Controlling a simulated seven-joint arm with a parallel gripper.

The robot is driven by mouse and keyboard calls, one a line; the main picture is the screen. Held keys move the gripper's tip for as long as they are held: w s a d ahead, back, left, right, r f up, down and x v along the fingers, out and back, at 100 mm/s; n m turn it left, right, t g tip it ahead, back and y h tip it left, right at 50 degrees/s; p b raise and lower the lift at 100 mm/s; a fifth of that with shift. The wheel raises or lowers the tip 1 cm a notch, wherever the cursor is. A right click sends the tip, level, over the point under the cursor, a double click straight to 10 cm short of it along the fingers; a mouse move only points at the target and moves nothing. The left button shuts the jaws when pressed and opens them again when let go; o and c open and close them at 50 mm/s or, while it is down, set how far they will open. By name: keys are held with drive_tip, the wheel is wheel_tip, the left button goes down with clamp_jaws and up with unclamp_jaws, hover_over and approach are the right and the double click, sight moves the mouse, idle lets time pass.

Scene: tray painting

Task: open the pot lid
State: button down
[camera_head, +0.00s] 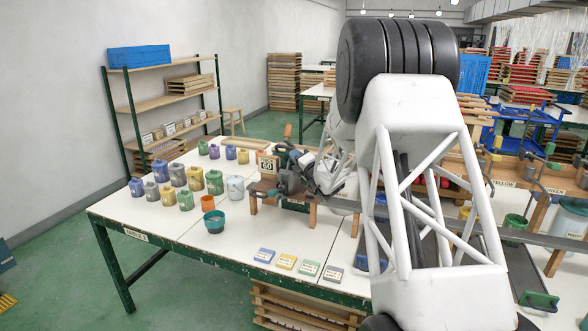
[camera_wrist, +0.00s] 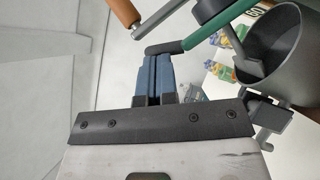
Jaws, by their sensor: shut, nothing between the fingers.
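In the wrist view, a grey pot (camera_wrist: 284,52) stands at the right with its hollow inside visible. A grey disc-like part (camera_wrist: 212,12), which may be the lid, shows above and left of the pot mouth. A green bar with a dark end (camera_wrist: 200,35) runs beside it. My gripper (camera_wrist: 158,54) has its blue fingers shut and empty. Its tips are at the bar's dark end; I cannot tell whether they touch. In the head view, the pot (camera_head: 289,182) sits at a wooden stand, and my arm hides part of the area around it.
A brown wooden handle (camera_wrist: 125,12) rises left of the fingertips. Several colored cans (camera_head: 179,176) stand on the white table (camera_head: 170,222) to the left. Small labelled blocks (camera_head: 286,262) line the front edge.

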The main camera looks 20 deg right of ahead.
drive_tip(key=shift+w+d+r+m+g+h, duration=0.3)
drive_tip(key=shift+w+d+r+m, duration=0.25)
drive_tip(key=shift+r+m, duration=0.25)
drive_tip(key=shift+w+d+r+m+g+h, duration=0.15)
drive_tip(key=shift+w+d+r+m+g, duration=0.4)
drive_tip(key=shift+r+m, duration=0.25)
drive_tip(key=shift+w+d+r+m+g+h, duration=0.25)
drive_tip(key=shift+w+d+r+m, duration=0.4)
drive_tip(key=shift+r, duration=0.2)
drive_tip(key=shift+s, duration=0.15)
drive_tip(key=s+d, duration=0.1)
drive_tip(key=s, duration=0.8)
drive_tip(key=shift+s+d+f, duration=0.15)
drive_tip(key=shift+s+d, duration=0.1)
drive_tip(key=shift+s, duration=0.1)
drive_tip(key=c, duration=1.8)
unclamp_jaws()
drive_tip(key=shift+c, duration=0.2)
